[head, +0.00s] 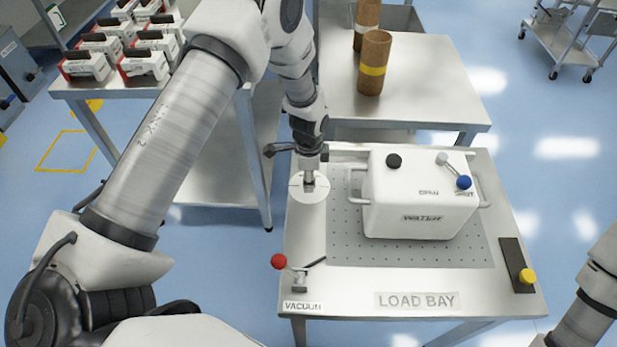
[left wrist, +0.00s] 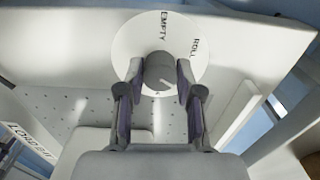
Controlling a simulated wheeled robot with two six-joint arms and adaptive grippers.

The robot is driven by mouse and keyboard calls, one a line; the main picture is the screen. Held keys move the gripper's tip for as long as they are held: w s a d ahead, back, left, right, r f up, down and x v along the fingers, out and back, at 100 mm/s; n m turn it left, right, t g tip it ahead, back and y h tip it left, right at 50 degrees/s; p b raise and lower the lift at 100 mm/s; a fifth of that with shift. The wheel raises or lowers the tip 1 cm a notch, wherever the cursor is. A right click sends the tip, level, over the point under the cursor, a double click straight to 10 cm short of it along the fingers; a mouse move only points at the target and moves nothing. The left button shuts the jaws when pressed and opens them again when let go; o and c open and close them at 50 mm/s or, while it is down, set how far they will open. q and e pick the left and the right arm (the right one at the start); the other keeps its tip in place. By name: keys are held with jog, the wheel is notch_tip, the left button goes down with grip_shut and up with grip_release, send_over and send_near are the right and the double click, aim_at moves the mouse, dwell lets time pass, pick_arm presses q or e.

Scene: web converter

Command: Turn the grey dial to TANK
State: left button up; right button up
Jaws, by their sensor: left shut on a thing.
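The grey dial (left wrist: 159,70) is a round knob in the middle of a white disc (left wrist: 122,45). The disc reads EMPTY and ROLL along its far side; a letter that looks like K shows just below the knob, and the rest there is hidden. A small light mark shows on the knob's lower right. My left gripper (left wrist: 158,82) has one finger on each side of the knob and is shut on it. In the head view the left gripper (head: 309,180) points down over the disc (head: 297,190) at the table's left side. My right gripper is out of view.
A white box (head: 415,210) with a black knob, a blue-tipped lever and side handles stands right of the dial. A red-ball lever (head: 279,261) is near the VACUUM label, and a yellow button (head: 526,276) is at right. Brown rolls (head: 374,65) stand behind.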

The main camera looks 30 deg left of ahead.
pick_arm(q)
jog(key=m, duration=0.5)
jog(key=shift+s+f+m, duration=0.15)
jog(key=shift+f+m, duration=0.05)
jog(key=shift+m, duration=0.1)
grip_shut()
jog(key=m, duration=0.6)
jog(key=o, duration=1.1)
grip_release()
jog(key=shift+o, duration=0.2)
jog(key=shift+r, duration=0.1)
